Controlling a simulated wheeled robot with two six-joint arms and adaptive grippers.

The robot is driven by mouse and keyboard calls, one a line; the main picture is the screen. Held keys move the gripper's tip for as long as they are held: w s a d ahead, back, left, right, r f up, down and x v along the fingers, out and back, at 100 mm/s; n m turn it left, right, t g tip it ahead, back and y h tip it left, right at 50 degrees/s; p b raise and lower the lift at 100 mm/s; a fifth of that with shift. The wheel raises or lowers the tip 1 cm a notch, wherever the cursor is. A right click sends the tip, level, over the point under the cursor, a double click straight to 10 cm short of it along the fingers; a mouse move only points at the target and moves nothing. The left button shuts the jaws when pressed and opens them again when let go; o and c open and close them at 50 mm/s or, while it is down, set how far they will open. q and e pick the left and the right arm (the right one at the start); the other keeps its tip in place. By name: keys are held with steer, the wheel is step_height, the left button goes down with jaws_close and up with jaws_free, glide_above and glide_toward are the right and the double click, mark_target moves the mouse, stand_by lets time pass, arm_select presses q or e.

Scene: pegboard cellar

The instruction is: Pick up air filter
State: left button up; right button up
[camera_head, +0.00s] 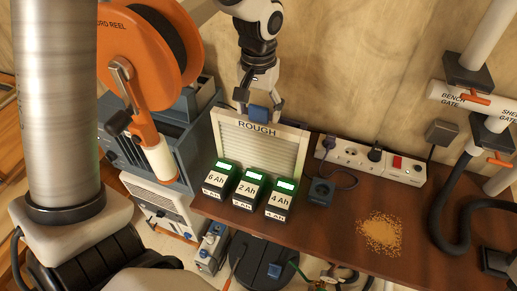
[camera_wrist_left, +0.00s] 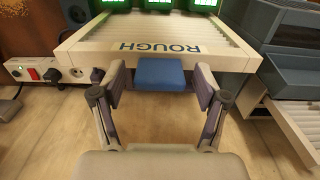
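The air filter (camera_head: 268,145) is a pale pleated panel in a cream frame marked ROUGH. It stands upright, leaning at the back left of the brown bench, and also shows in the left wrist view (camera_wrist_left: 105,38). A blue tab (camera_wrist_left: 160,74) sits at the middle of its top edge. My left gripper (camera_head: 261,110) is above that edge with its fingers on either side of the tab. In the left wrist view the fingers (camera_wrist_left: 160,88) are open, with a small gap on each side of the tab. My right gripper is not seen.
Several green-topped battery packs (camera_head: 248,186) stand close in front of the filter. A power strip (camera_head: 370,160) lies to its right, near a sawdust pile (camera_head: 380,234). An orange cord reel (camera_head: 145,60) and blue-grey cases (camera_head: 180,135) crowd the left.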

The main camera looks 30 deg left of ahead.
arm_select(q)
steer(key=shift+s+d+r, duration=0.1)
steer(key=shift+s, duration=0.05)
steer(key=c, duration=0.8)
steer(key=shift+o, duration=0.2)
steer(key=shift+r, duration=0.25)
step_height(320, 180, up, 9)
steer(key=shift+r+b, duration=0.2)
steer(key=shift+b, duration=0.5)
steer(key=shift+w, duration=0.2)
